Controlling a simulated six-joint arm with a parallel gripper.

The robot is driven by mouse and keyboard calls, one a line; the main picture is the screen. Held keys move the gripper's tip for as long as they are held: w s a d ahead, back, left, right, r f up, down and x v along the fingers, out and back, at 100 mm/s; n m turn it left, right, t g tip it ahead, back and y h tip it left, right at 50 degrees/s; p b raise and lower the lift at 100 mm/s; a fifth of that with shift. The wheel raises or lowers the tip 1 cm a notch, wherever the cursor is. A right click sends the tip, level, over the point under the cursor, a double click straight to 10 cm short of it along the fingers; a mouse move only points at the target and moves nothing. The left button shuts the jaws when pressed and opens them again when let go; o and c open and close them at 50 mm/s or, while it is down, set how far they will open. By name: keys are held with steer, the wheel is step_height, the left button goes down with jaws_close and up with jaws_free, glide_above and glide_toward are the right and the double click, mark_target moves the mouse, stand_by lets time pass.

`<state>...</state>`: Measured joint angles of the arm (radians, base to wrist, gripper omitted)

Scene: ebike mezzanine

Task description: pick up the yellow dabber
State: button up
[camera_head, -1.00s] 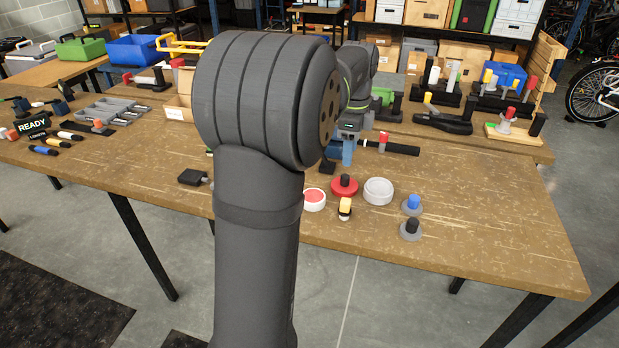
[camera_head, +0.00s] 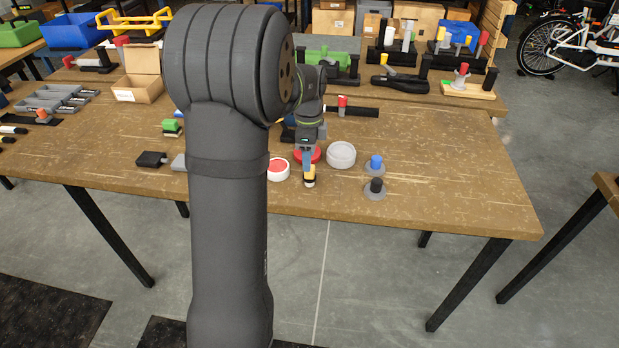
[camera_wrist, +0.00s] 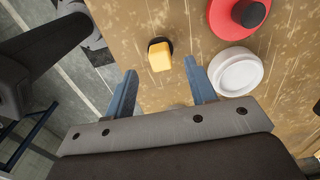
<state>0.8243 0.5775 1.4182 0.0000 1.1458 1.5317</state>
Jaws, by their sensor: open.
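The yellow dabber (camera_head: 310,171) stands near the front edge of the worktable. Its yellow part and dark base also show in the wrist view (camera_wrist: 160,56). My gripper (camera_head: 306,160) is open. In the wrist view its two blue fingers (camera_wrist: 160,70) are apart, with the dabber showing in line with the gap, just beyond the tips. Nothing is held. In the head view the fingers overlap the dabber's top, so the remaining distance is hard to tell.
A red disc with a black knob (camera_wrist: 238,14) and a pale round dish (camera_head: 341,155) lie close behind the dabber. A white tub with a red top (camera_head: 278,169) stands left. Blue-topped (camera_head: 375,164) and black-topped (camera_head: 376,188) dabbers stand right. The front-right tabletop is clear.

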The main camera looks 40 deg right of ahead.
mark_target(310, 176)
steer(key=shift+s+d+f, duration=0.1)
steer(key=shift+f, duration=2.55)
steer(key=c, duration=0.8)
